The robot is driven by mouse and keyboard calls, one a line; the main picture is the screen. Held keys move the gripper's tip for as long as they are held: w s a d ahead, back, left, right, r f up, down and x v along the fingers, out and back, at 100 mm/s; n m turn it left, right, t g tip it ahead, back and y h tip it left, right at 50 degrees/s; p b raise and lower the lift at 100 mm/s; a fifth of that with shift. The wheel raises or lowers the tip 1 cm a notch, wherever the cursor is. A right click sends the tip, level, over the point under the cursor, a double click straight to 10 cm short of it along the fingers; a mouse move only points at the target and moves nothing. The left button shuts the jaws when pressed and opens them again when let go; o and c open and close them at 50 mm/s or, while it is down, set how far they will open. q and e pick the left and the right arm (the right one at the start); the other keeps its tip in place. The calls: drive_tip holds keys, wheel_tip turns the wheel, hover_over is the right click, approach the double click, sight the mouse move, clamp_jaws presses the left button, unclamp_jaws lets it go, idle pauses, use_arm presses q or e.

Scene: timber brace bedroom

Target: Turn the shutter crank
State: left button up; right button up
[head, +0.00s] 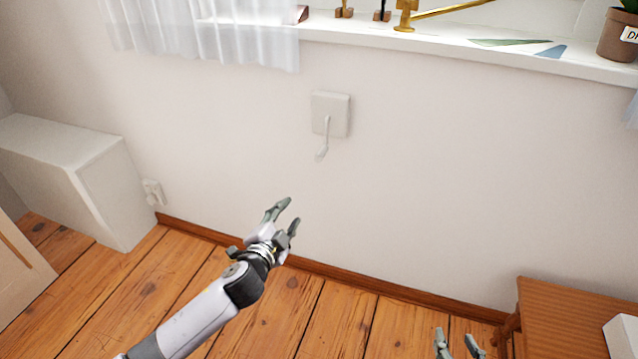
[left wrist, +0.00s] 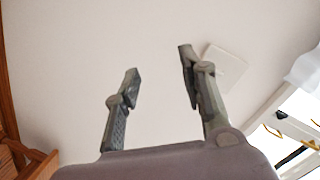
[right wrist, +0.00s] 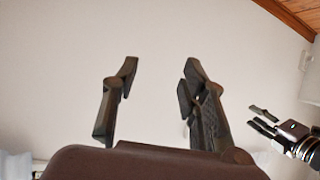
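The shutter crank (head: 324,138) is a white handle hanging down from a square white wall plate (head: 331,112) below the window sill. In the left wrist view, the plate (left wrist: 228,66) shows just right of the right finger; the crank handle cannot be made out there. My left gripper (head: 289,212) is open and empty, lower and a little left of the crank in the head view, apart from it. My right gripper (head: 456,340) is open and empty at the bottom edge, well right of and below the crank. It also shows in the right wrist view (right wrist: 154,85).
The window sill (head: 470,46) above holds gold and dark items and a potted plant (head: 616,35). A white curtain (head: 200,35) hangs upper left. A white cabinet (head: 70,170) stands left, a wooden table (head: 575,310) lower right. The wall around the crank is clear.

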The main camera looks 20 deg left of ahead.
use_arm(q)
wheel_tip(320, 180, up, 6)
drive_tip(key=d+m+t+b, duration=0.1)
drive_tip(key=d+t+b, duration=0.1)
drive_tip(key=b, duration=0.2)
approach(316, 162)
drive_tip(key=shift+h, duration=0.4)
drive_tip(key=w, duration=0.4)
drive_tip(key=shift+w+a, duration=0.1)
drive_tip(key=shift+w, duration=0.2)
drive_tip(key=w+b, duration=0.1)
drive_tip(key=w, duration=0.5)
drive_tip(key=shift+w+f, duration=0.1)
drive_tip(key=shift+w, duration=0.7)
use_arm(e)
wheel_tip(316, 162, up, 20)
drive_tip(key=a+t+y, duration=0.2)
drive_tip(key=t+y, duration=0.1)
drive_tip(key=t, duration=0.7)
drive_tip(key=shift+s+r+t, duration=0.15)
drive_tip(key=shift+r+t, duration=0.05)
drive_tip(key=shift+t, duration=0.1)
use_arm(q)
drive_tip(key=shift+c, duration=0.3)
use_arm(e)
drive_tip(key=shift+a, duration=0.1)
use_arm(q)
clamp_jaws()
